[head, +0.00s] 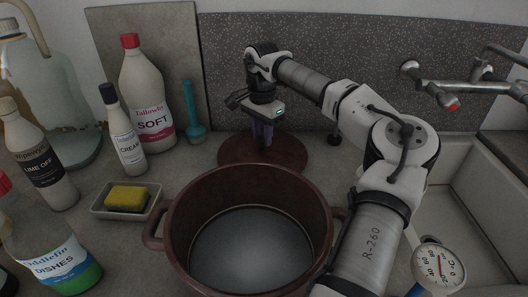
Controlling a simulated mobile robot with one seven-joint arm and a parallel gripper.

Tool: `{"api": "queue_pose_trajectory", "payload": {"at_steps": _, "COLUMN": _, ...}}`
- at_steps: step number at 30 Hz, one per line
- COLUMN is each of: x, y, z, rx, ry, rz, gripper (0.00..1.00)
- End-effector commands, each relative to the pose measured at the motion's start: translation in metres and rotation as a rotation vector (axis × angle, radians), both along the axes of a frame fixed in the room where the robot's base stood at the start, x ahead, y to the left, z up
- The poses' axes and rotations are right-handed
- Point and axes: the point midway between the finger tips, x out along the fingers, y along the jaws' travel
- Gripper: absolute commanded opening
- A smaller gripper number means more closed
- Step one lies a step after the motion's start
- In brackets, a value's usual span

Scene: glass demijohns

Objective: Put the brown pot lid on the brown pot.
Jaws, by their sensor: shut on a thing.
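The brown pot (185,240) stands open on the counter in the lower middle of the head view. Its grey inside shows empty, and one side handle shows at the left. The brown pot lid (235,155) is behind the pot, partly hidden by the pot's rim and by my gripper. My gripper (263,143) points down over the middle of the lid and is shut on it, most likely at its knob, which the fingers hide. I cannot tell whether the lid touches the counter or is slightly raised.
A soap dish (100,211) with a yellow sponge (127,197) sits left of the pot. Several bottles, a glass demijohn (60,105) and a teal brush (193,110) stand at the left. A sink (455,215) and tap (450,88) are at the right, with a dial thermometer (438,266) in front.

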Motion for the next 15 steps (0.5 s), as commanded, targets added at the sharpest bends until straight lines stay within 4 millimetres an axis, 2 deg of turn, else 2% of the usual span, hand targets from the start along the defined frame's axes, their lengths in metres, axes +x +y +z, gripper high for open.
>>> {"api": "queue_pose_trajectory", "payload": {"at_steps": 15, "x": 0.0, "y": 0.0, "z": 0.017, "rx": 0.001, "ry": -0.001, "rz": 0.0, "gripper": 0.0}}
